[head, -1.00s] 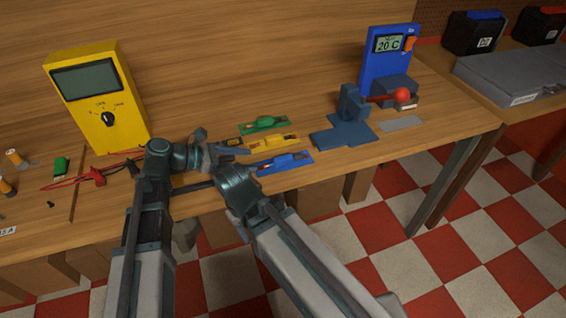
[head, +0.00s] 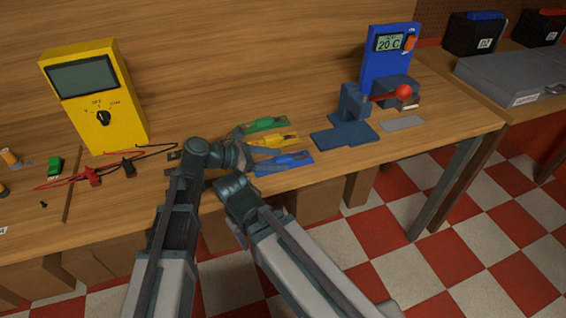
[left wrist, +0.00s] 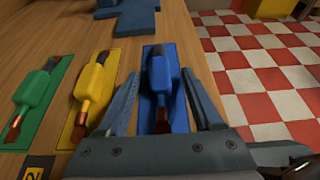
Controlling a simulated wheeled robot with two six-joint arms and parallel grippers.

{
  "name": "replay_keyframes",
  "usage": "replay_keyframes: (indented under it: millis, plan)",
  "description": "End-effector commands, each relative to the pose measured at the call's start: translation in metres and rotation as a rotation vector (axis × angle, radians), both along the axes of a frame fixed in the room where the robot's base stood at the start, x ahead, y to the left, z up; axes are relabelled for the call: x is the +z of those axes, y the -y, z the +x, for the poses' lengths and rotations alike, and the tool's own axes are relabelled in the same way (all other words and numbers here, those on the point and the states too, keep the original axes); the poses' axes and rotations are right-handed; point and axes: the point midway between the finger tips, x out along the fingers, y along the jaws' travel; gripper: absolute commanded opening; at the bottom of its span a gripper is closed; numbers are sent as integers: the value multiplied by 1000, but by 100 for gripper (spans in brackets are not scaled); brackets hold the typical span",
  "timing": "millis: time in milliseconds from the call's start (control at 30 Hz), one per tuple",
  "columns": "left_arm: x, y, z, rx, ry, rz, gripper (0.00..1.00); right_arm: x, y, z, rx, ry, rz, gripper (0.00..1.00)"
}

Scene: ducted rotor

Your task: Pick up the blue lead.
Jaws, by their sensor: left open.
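The blue lead (head: 292,158) lies on a blue mat (head: 300,165) near the table's front edge, closest of three coloured leads. In the left wrist view the blue lead (left wrist: 158,72) lies on its blue mat (left wrist: 180,120) between the two fingers of my left gripper (left wrist: 160,75). Those fingers are open, one on each side, with gaps to the lead. In the head view my left gripper (head: 256,153) is at the left end of the mats, partly hidden by its own wrist. My right gripper cannot be made out.
A yellow lead (head: 276,141) and a green lead (head: 265,124) lie on mats just behind. A blue-grey stand (head: 352,110) is to the right. A yellow multimeter (head: 97,97) with red and black probes stands left. The floor starts just beyond the front edge.

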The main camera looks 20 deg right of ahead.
Motion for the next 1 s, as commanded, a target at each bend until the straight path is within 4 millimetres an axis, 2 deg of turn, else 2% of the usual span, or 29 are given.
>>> replay_keyframes:
  millis: [233, 600, 1000]
  plan:
    - [-1, 3, 0, 1, -1, 0, 68, -1, 0, 0, 0, 0, 0, 50]
    - [-1, 3, 0, 1, -1, 0, 1, -1, 0, 0, 0, 0, 0, 50]
    - [0, 3, 0, 1, -1, 0, 0, 0, 0, 0, 0, 0, 0, 50]
